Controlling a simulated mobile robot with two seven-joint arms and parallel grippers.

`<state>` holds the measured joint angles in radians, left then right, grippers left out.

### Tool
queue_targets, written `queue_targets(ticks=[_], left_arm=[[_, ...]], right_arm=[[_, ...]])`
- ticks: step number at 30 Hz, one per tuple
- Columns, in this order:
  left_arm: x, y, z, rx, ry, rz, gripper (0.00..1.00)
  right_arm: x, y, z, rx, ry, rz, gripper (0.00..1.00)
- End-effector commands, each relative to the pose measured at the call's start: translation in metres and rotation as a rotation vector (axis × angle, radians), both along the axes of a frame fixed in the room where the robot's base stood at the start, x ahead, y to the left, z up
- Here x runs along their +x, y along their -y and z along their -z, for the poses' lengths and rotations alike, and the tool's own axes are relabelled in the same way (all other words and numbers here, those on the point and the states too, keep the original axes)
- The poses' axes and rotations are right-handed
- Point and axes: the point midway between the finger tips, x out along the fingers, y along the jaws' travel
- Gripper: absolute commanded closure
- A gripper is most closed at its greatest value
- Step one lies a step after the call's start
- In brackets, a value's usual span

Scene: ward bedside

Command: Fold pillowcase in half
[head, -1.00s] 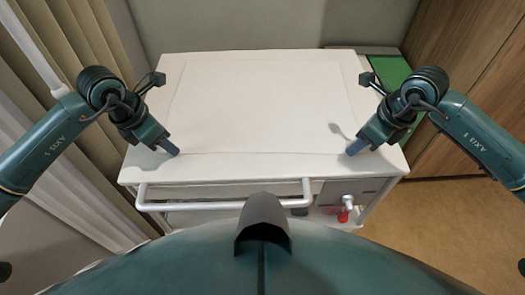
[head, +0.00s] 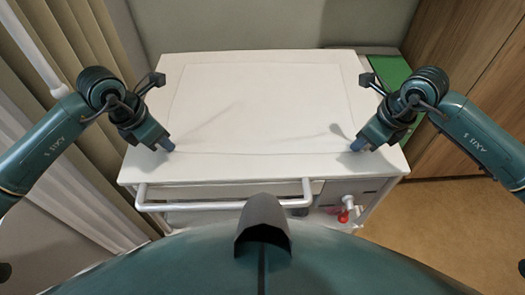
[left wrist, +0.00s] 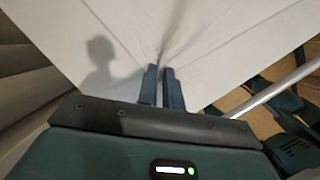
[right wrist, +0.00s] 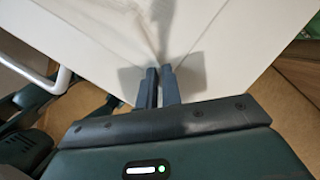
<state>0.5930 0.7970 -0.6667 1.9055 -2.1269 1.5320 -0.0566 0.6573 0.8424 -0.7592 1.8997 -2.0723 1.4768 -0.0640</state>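The white pillowcase (head: 270,105) lies flat on the white cabinet top, with only a faint outline against it. My left gripper (head: 168,146) is at its near left corner. In the left wrist view the left fingers (left wrist: 161,72) are nearly together, with creases in the cloth (left wrist: 200,22) running from their tips. My right gripper (head: 356,147) is at the near right corner. In the right wrist view its fingers (right wrist: 160,72) are also nearly together with creased cloth (right wrist: 150,14) at the tips. Both look shut on the cloth; the pinched bits are hidden.
The white cabinet top (head: 270,169) has a bare front strip and a rail handle (head: 225,206) below it. A green panel (head: 391,72) is at the back right, beside a wooden wardrobe (head: 470,80). Curtains (head: 62,35) hang at the left. A red item (head: 343,216) sits low at the front.

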Motion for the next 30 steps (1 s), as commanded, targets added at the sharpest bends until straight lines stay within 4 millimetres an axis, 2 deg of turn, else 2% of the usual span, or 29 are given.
queue_targets(ticks=[4, 20, 25, 30], left_arm=[[-0.001, 0.0, 0.002, 0.001, -0.004, 0.001, 1.0], [-0.001, 0.0, 0.002, 0.002, -0.005, 0.001, 1.0], [-0.001, 0.0, -0.004, 0.002, -0.005, 0.001, 1.0], [-0.001, 0.0, -0.018, 0.001, -0.003, 0.0, 1.0]], right_arm=[[0.0, 0.0, 0.001, -0.001, -0.002, 0.0, 1.0], [0.0, 0.0, 0.001, -0.001, -0.002, 0.001, 1.0], [0.0, 0.0, -0.005, -0.001, -0.002, 0.001, 1.0], [0.0, 0.0, -0.018, -0.001, -0.002, 0.001, 1.0]])
